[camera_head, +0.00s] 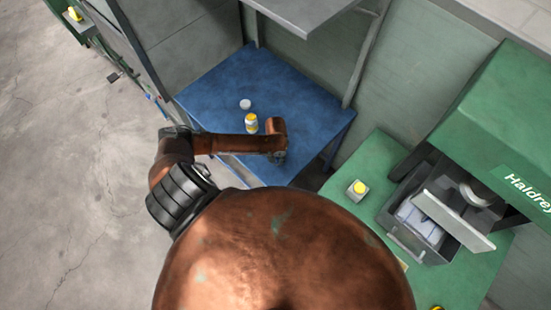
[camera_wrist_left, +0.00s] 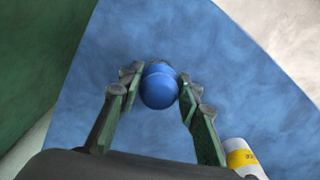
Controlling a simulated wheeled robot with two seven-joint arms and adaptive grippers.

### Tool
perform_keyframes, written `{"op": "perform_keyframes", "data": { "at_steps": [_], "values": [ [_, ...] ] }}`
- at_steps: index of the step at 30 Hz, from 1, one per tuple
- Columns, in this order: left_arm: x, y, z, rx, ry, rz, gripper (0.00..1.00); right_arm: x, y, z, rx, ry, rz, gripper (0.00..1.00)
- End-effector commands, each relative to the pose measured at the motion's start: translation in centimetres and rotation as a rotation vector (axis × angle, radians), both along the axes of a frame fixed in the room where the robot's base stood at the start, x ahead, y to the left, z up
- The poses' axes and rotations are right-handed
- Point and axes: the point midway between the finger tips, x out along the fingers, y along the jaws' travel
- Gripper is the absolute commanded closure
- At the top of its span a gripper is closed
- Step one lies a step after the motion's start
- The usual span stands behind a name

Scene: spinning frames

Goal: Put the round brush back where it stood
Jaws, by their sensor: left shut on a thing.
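The blue table (camera_head: 215,90) stands ahead of me. My left gripper (camera_head: 279,158) is over the table's near right part and points down. In the left wrist view the gripper (camera_wrist_left: 157,82) is shut on a round blue thing (camera_wrist_left: 159,90), which I take to be the round brush, seen end-on. Its lower part is hidden, so I cannot tell whether it touches the table. In the head view my arm hides the brush. My right gripper is not in view.
A white and yellow bottle (camera_head: 251,125) stands on the table near my left forearm, also showing in the left wrist view (camera_wrist_left: 242,158). A small white round thing (camera_head: 245,104) is behind it. A green machine with an open drawer (camera_head: 420,240) is at right.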

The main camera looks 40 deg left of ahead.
Motion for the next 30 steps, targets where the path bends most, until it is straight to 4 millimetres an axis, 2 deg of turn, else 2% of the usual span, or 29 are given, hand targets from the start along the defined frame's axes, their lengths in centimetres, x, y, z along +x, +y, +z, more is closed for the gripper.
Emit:
{"op": "perform_keyframes", "data": {
  "at_steps": [13,14,15,21,30],
  "values": [
    [0.04,0.0,-0.77,-0.001,-0.001,0.0,0.91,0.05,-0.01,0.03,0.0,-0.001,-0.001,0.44],
    [0.06,0.01,-0.72,0.0,-0.002,0.0,0.66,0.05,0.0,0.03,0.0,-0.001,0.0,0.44],
    [0.06,0.02,-0.71,0.0,-0.002,0.0,0.63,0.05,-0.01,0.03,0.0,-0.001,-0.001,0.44],
    [0.05,0.01,-0.7,0.0,-0.002,0.0,0.51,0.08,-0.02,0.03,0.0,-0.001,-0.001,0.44],
    [0.07,0.04,-0.47,0.0,-0.002,0.0,0.51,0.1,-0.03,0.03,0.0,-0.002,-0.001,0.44]
  ]
}}
